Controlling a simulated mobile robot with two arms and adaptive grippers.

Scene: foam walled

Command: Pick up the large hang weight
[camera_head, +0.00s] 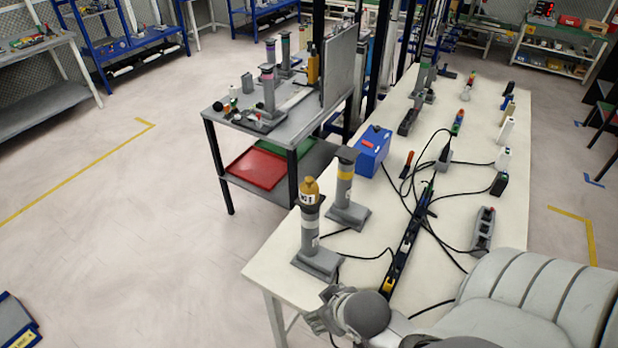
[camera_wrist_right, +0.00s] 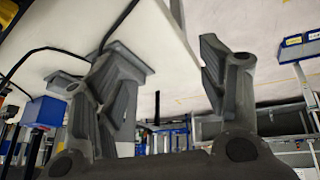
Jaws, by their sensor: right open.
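A brass-coloured weight (camera_head: 309,191) with a white label sits on top of a grey stand (camera_head: 310,230) near the white table's front left corner. I take it as the large hang weight. My right gripper (camera_head: 328,310) is at the table's front edge, below and slightly right of that stand, apart from the weight. In the right wrist view its two fingers (camera_wrist_right: 168,65) are spread with nothing between them but table edge and background. Grey stand bases show behind the left finger there; I cannot make out the weight. My left gripper is not in view.
A second grey stand (camera_head: 345,190) with a yellow band stands close behind the first. A blue box (camera_head: 372,150), a black power strip (camera_head: 405,250) and loose cables lie on the white table (camera_head: 470,185). A grey side table (camera_head: 222,112) with a red tray (camera_head: 258,167) stands behind left.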

